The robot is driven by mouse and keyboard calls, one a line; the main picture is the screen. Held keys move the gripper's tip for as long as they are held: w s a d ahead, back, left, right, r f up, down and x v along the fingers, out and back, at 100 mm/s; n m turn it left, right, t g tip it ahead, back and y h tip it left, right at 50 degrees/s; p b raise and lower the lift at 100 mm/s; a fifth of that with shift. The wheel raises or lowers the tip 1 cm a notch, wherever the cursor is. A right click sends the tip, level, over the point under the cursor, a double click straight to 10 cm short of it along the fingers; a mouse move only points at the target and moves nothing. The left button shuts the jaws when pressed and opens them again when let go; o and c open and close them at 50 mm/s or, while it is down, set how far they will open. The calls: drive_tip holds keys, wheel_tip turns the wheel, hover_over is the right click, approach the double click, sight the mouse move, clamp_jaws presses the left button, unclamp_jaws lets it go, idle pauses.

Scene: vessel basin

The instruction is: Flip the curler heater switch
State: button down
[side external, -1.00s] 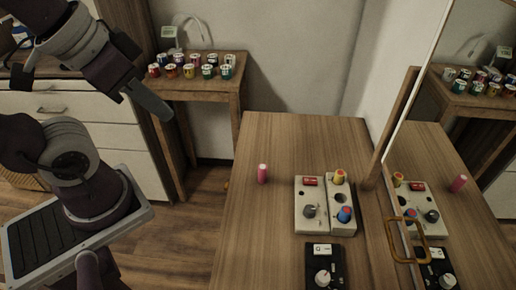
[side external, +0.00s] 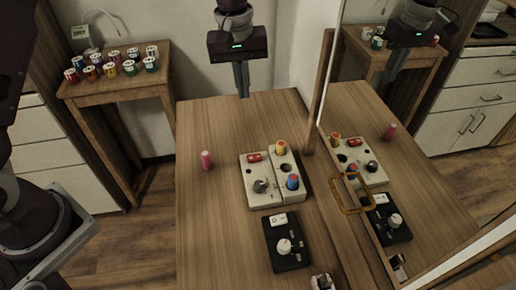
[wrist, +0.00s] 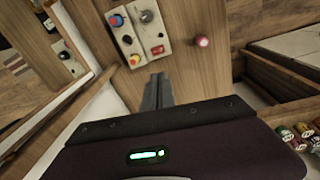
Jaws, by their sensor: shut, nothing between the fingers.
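A pale control panel (side external: 256,188) in two joined parts lies on the wooden table. Its left part has a red switch (side external: 254,157) and a grey knob (side external: 261,186). Its right part has a yellow-and-red knob (side external: 281,147) and a blue-and-red knob (side external: 292,182). In the wrist view the red switch (wrist: 157,50) lies just beyond my fingertips. A black box (side external: 290,262) nearer the camera has a white switch (side external: 278,219) and a white knob (side external: 284,246). I cannot tell which switch is the curler heater's. My gripper (side external: 243,94) is shut and empty, pointing down behind the panel.
A pink cylinder (side external: 206,160) stands left of the panel. A mirror (side external: 350,120) with an orange handle (side external: 348,194) runs along the table's right side and reflects the scene. A side table (side external: 120,88) at the back left holds several small cans.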

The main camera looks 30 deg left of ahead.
drive_tip(key=n+g, duration=0.1)
hover_over(259, 157)
wheel_tip(259, 157, down, 8)
drive_tip(key=shift+a+f, duration=0.1)
drive_tip(key=shift+f, duration=0.05)
wheel_tip(259, 157, down, 14)
drive_tip(key=shift+f, duration=0.15)
idle(0.5)
